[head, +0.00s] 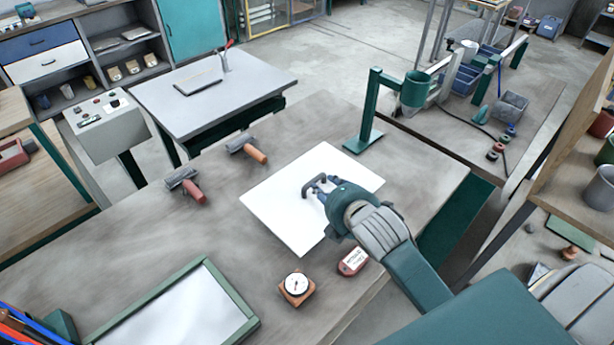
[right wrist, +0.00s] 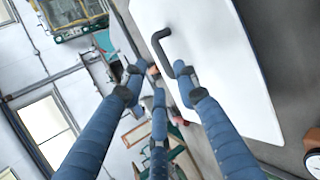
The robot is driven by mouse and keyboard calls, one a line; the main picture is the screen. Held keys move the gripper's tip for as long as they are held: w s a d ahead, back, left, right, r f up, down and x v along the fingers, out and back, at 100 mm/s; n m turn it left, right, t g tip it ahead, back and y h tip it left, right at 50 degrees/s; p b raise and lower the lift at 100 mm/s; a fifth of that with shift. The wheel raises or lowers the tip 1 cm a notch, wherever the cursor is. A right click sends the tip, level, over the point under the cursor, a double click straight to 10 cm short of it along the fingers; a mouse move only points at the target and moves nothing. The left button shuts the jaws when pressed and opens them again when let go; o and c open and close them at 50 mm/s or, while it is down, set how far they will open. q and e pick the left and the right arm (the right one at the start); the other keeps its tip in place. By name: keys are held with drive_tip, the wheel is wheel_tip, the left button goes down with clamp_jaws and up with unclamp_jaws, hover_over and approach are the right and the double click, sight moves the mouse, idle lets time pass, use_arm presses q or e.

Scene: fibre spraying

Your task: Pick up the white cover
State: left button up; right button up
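The white cover (head: 285,215) is a flat white sheet lying on the workbench, with a dark bar handle (head: 311,186) on its upper face. My right gripper (head: 327,192) is over the cover, close beside the handle. In the right wrist view the cover (right wrist: 235,75) and its handle (right wrist: 161,47) also show. There the blue fingers of my right gripper (right wrist: 160,88) are spread apart, with the handle's near end by the right-hand finger. Whether they touch cannot be told. My left gripper is not in view.
A dial gauge (head: 296,286) and a small red-and-white box (head: 353,261) lie in front of the cover. Two rollers (head: 186,184) lie to its left. A green stand (head: 368,125) rises behind it. A green-framed tray (head: 185,310) is at the front left.

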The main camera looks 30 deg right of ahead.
sight(315, 180)
drive_tip(key=shift+w+f, duration=0.15)
drive_tip(key=shift+w, duration=0.25)
drive_tip(key=shift+p+x, duration=0.55)
drive_tip(key=shift+x, duration=0.45)
drive_tip(key=p+x, duration=0.2)
drive_tip(key=x, duration=0.2)
drive_tip(key=shift+w, duration=0.15)
drive_tip(key=shift+w+f, duration=0.25)
drive_tip(key=shift+w, duration=0.05)
drive_tip(key=shift+w+f, duration=0.3)
drive_tip(key=c, duration=0.4)
clamp_jaws()
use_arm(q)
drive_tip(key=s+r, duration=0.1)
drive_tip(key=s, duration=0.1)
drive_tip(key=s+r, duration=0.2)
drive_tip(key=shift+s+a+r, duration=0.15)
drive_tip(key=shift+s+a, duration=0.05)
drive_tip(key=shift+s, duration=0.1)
